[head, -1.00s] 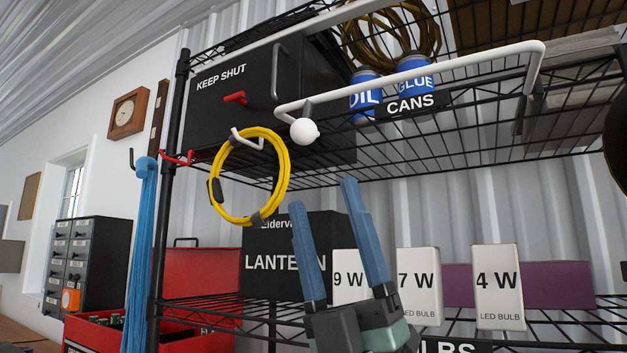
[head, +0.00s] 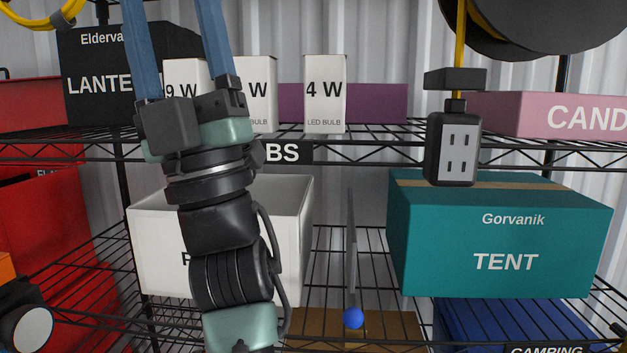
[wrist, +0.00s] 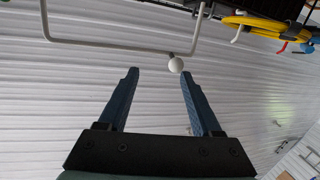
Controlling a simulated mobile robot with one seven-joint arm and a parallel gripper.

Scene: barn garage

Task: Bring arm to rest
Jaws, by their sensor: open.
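My gripper (head: 172,45) points upward in the head view, in front of the shelf with the bulb boxes. Its blue fingers are apart and nothing is between them; their tips are cut off at the top edge. In the wrist view my gripper (wrist: 157,75) is also open and empty.
A teal tent box (head: 500,235) stands at right under a hanging power socket (head: 452,148). Bulb boxes (head: 325,95), a lantern box (head: 95,65) and a pink box (head: 500,115) stand on the upper wire shelf. A yellow coil (wrist: 262,22) hangs at upper right in the wrist view.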

